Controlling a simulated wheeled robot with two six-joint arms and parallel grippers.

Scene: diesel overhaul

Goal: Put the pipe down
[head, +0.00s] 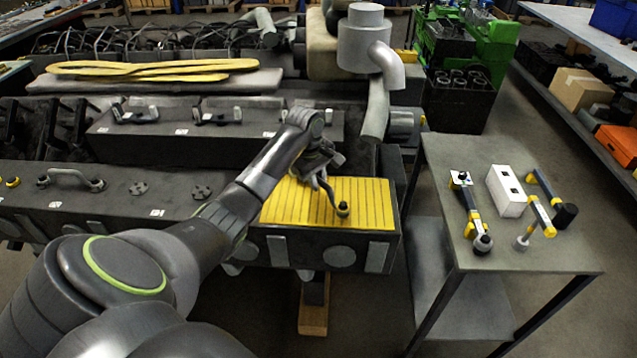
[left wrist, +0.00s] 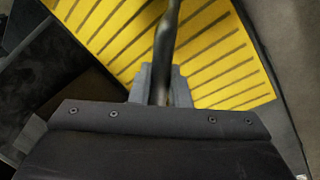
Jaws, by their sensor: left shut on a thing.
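My left gripper (head: 318,172) is above the yellow ribbed mat (head: 370,205) on the near end of the engine block. It is shut on a grey bent pipe (head: 333,194), whose dark round end (head: 342,209) points down over the mat. I cannot tell whether that end touches the mat. In the left wrist view the pipe (left wrist: 166,45) runs up from between the two fingertips (left wrist: 161,85), with the yellow mat (left wrist: 215,55) behind it. My right gripper is not in view.
A similar bent pipe (head: 70,180) lies on the engine at left. A grey exhaust stack (head: 365,45) rises behind the mat.

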